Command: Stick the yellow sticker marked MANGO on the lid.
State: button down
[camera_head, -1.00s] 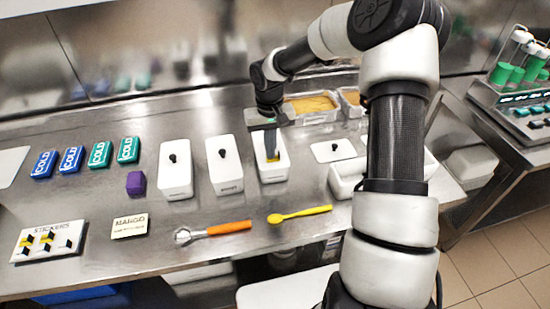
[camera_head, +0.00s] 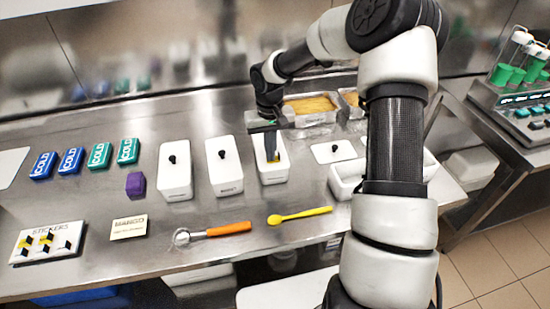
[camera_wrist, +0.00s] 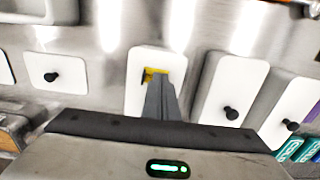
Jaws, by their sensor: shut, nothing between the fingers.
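The white lid of the third container (camera_head: 274,177) lies under my gripper (camera_head: 271,158). A small yellow patch, which looks like the yellow sticker (camera_wrist: 158,71), shows at the fingertips on that lid in the wrist view; its lettering cannot be read. The lid (camera_wrist: 140,60) also shows there, with a dark knob partly hidden beside the yellow patch. My gripper (camera_wrist: 160,84) is shut with its tips at or just above the lid; contact is not clear. A white sticker board (camera_head: 48,240) with several yellow-and-black pieces lies at the front left.
Two white knobbed containers (camera_head: 175,172) (camera_head: 224,166) stand left of the lid. A loose knobbed lid (camera_head: 333,151) lies right. A MANGO card (camera_head: 129,226), an orange-handled scoop (camera_head: 228,228) and a yellow spoon (camera_head: 300,214) lie in front. A purple block (camera_head: 136,185) and cold packs (camera_head: 99,156) stand left.

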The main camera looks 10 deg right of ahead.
notch_tip(320, 180, up, 7)
jog(key=p, duration=0.4)
dwell(0.5)
jog(key=shift+f, duration=0.1)
